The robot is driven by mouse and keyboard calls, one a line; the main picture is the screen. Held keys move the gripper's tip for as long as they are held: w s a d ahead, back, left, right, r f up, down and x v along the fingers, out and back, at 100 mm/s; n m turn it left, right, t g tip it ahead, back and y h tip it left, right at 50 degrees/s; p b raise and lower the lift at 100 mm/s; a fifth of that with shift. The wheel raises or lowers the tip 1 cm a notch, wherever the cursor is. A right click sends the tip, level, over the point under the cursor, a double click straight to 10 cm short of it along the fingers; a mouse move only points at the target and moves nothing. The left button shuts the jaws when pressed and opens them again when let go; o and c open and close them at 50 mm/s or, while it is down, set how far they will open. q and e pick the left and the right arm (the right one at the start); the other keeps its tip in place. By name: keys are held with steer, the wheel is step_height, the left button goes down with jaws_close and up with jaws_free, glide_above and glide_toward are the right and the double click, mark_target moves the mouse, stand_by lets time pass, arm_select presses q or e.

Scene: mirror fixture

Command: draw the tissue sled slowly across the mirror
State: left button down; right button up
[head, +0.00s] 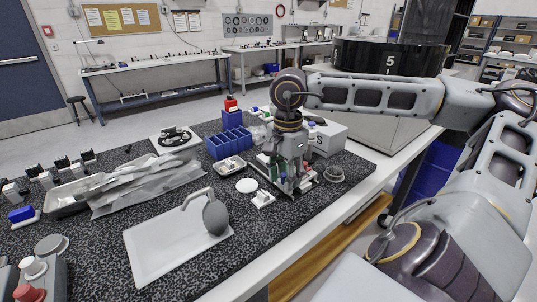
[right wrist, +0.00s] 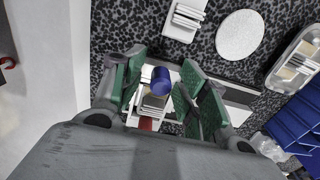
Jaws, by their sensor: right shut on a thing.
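A round grey disc (head: 215,217), which looks like the mirror, stands on a curved white arm over a flat white base plate (head: 165,250) in the head view. My right gripper (head: 286,183) is right of and behind it, pointing down above the dark speckled mat. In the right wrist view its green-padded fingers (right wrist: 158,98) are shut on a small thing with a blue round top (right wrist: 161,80). Much of that thing is hidden, so I cannot tell if it is the tissue sled. My left gripper is out of view.
A small white stacked piece (head: 263,199) and a white disc (head: 247,185) lie left of the gripper. A metal tray (head: 229,166) and blue bins (head: 229,143) stand behind. Clear plastic bags (head: 140,185) lie at left. A white box (head: 330,140) stands behind the gripper.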

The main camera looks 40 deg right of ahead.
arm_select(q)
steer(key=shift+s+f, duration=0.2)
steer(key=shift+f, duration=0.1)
arm_select(e)
steer(key=shift+o, duration=0.9)
steer(key=shift+a+f, duration=0.15)
steer(key=shift+f, duration=0.3)
